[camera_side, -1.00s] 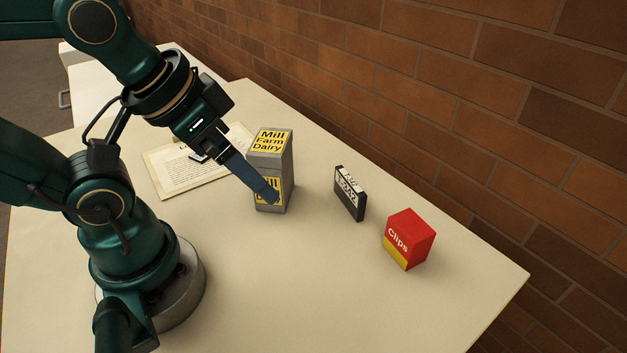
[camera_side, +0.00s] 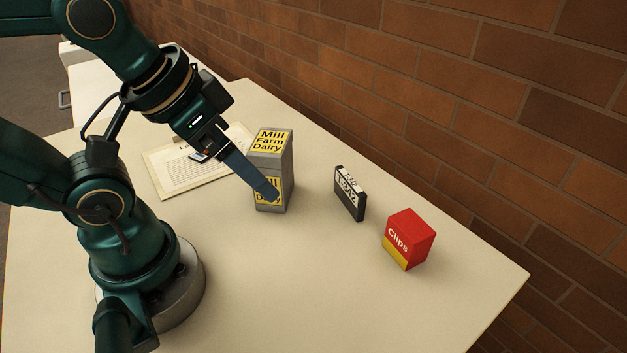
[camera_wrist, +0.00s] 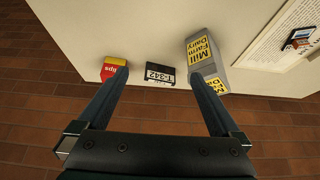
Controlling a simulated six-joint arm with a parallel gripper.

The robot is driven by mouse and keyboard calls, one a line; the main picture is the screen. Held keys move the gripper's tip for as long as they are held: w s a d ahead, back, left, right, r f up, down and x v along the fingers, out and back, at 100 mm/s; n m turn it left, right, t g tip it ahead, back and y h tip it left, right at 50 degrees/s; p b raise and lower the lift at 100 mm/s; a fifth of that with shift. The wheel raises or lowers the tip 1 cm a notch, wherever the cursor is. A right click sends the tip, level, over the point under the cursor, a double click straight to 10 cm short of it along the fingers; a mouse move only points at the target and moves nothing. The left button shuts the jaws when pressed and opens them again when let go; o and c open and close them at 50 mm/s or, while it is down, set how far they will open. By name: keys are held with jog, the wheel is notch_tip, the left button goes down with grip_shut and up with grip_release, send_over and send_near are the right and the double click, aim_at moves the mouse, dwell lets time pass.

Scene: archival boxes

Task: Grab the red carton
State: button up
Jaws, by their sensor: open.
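The red carton (camera_side: 409,237) is a small box with a yellow lower part and the word "Clips". It stands on the table at the right in the side view. It also shows in the wrist view (camera_wrist: 112,70), partly hidden behind the left finger's tip. My gripper (camera_side: 268,193) is open and holds nothing. In the side view one finger overlaps the front of the grey milk carton (camera_side: 283,170), well left of the red carton. I cannot tell whether it touches the milk carton. In the wrist view both fingers (camera_wrist: 160,76) are spread apart.
A black cassette (camera_side: 350,194) stands between the milk carton and the red carton. A printed page (camera_side: 172,172) lies behind my gripper, with a small dark card-like thing (camera_wrist: 300,38) on it. A brick wall (camera_side: 480,90) runs behind the table. The table front is clear.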

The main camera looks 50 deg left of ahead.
notch_tip(320, 180, up, 5)
jog(key=m+t+h, duration=0.2)
jog(key=t, duration=0.6)
send_over(399, 233)
notch_tip(399, 233, down, 18)
jog(key=shift+r, duration=0.1)
jog(key=shift+x, duration=2.55)
jog(key=shift+d, duration=0.1)
jog(key=c, duration=1.3)
